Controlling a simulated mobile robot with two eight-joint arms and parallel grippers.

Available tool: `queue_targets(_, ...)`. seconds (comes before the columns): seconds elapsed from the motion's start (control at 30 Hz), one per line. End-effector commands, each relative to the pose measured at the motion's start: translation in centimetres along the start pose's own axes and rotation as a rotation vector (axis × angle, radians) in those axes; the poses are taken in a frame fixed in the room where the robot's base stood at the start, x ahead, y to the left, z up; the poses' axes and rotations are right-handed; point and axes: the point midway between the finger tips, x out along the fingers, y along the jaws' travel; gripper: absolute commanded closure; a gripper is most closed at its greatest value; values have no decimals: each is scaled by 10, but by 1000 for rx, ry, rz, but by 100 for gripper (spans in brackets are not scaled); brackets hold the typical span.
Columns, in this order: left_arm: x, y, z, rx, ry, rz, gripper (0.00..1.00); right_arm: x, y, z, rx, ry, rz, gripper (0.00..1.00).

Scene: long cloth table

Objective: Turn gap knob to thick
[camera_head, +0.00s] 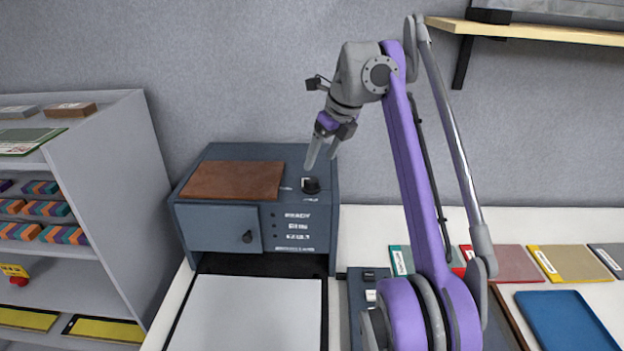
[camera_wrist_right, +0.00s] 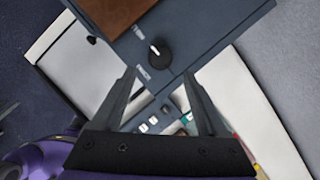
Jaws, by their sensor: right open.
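The black gap knob (camera_head: 311,186) sits on the top right of the blue-grey machine (camera_head: 323,221), right of a brown panel (camera_head: 235,181). In the right wrist view the round knob (camera_wrist_right: 160,54) has a white pointer mark towards the upper left. A small white label lies on either side of that mark; the wording is too small to read surely. My right gripper (camera_head: 321,162) hangs above the knob, open and empty. In the wrist view its fingers (camera_wrist_right: 160,72) point towards the knob, apart from it. My left gripper is not in view.
A grey shelf unit (camera_head: 105,165) with several coloured blocks stands at the left. A pale board (camera_head: 246,315) lies in front of the machine. A blue tray (camera_head: 567,320) and coloured folders (camera_head: 570,263) lie at the right. A wooden wall shelf (camera_head: 540,32) is at the upper right.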

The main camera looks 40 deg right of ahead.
Motion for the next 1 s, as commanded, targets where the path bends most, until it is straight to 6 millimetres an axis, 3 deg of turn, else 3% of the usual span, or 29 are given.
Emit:
queue_targets(0.1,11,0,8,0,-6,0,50,29,0,-2,-3,1,0,24)
queue_targets(0.33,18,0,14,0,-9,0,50,63,0,-1,-3,0,-1,24)
queue_targets(0.5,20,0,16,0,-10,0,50,74,0,0,-4,0,-1,24)
queue_targets(0.77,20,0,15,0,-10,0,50,74,0,0,-4,0,-1,24)
queue_targets(0.83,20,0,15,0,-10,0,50,74,0,0,-4,0,-1,31)
queue_targets(1.0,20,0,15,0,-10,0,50,74,0,0,-4,0,-1,62)
